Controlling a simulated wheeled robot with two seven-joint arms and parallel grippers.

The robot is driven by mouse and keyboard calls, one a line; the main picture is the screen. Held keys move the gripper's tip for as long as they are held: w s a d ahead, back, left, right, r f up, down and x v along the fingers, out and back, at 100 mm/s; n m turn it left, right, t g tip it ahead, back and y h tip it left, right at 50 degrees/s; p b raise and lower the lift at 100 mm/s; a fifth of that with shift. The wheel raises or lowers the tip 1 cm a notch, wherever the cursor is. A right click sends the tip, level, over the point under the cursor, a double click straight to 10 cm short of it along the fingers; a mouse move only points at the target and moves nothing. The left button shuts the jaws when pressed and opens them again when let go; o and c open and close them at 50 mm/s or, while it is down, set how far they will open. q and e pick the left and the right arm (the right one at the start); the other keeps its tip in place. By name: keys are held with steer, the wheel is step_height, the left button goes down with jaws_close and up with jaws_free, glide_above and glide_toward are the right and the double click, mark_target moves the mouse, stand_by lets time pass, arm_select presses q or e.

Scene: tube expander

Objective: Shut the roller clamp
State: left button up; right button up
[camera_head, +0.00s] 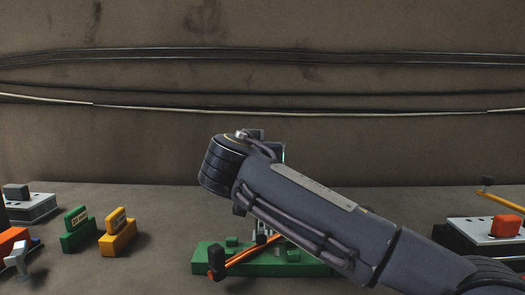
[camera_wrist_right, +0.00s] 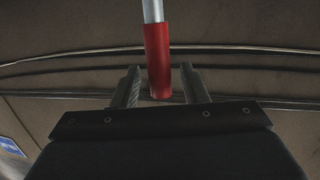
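A green base (camera_head: 210,257) with metal parts and an orange lever (camera_head: 245,256) stands in the middle of the bench; I cannot tell for certain that it is the roller clamp. My right arm crosses in front and hides much of it. In the right wrist view, a red grip (camera_wrist_right: 157,48) on a metal rod (camera_wrist_right: 153,10) hangs between the fingers of my right gripper (camera_wrist_right: 160,76). The fingers are apart, with a gap on each side of the grip. In the head view the right fingers are hidden. My left gripper is not in view.
A green block (camera_head: 76,232) and a yellow block (camera_head: 117,235) stand at left, near grey boxes. A device with an orange knob (camera_head: 505,226) sits at right. Cables (camera_head: 300,112) run along the back wall. The bench behind the small blocks is clear.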

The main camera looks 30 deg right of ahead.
steer(key=v, duration=0.7)
steer(key=shift+s+a+p, duration=0.25)
steer(key=shift+s+p, duration=0.05)
steer(key=shift+p, duration=0.1)
